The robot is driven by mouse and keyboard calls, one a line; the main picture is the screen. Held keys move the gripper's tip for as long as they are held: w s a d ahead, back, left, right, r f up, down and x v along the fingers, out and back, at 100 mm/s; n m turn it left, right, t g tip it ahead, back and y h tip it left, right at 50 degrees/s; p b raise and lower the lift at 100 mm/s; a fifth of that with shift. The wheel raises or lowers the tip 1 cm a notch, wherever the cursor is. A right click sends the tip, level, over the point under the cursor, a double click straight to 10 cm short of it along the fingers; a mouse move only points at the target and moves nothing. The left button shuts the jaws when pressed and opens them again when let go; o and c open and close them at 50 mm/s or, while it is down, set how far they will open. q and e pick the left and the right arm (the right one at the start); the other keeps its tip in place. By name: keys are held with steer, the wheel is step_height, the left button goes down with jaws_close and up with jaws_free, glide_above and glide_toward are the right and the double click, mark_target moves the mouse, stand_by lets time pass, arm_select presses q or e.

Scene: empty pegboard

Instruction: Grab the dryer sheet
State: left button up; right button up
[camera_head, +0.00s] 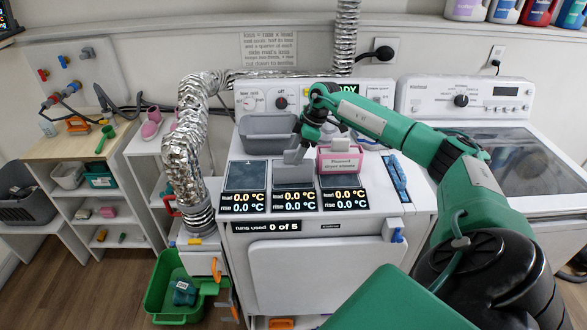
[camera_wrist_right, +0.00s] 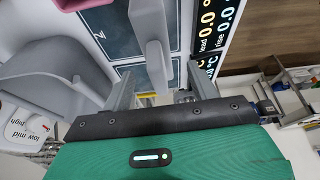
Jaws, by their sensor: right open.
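A pink box (camera_head: 338,163) with a white label about dryer sheets stands on top of the dryer, right of my right gripper (camera_head: 300,146). A pale piece (camera_head: 340,145) shows at its top; I cannot tell for sure that it is a sheet. My right gripper is open above the middle pad, near the grey bin. In the right wrist view, a grey upright piece (camera_wrist_right: 152,45) appears between the parted fingers of the gripper (camera_wrist_right: 160,92); I cannot tell whether they touch. A pink edge (camera_wrist_right: 82,3) shows top left there. My left gripper is not in view.
A grey bin (camera_head: 268,138) stands left of the gripper. Three pads with temperature displays (camera_head: 294,200) line the dryer's front edge. A blue strip (camera_head: 395,180) lies right of the pink box. A silver duct (camera_head: 183,150) rises at the dryer's left.

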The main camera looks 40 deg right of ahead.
mark_target(289, 163)
steer(key=x, duration=0.2)
steer(key=p+x, duration=0.1)
steer(key=shift+w+a+f+p, duration=0.2)
steer(key=shift+w+f+p, duration=0.05)
steer(key=shift+w+p, duration=0.05)
steer(key=shift+f, duration=0.3)
steer(key=c, duration=1.1)
steer(key=shift+o, duration=0.2)
steer(key=shift+r, duration=0.15)
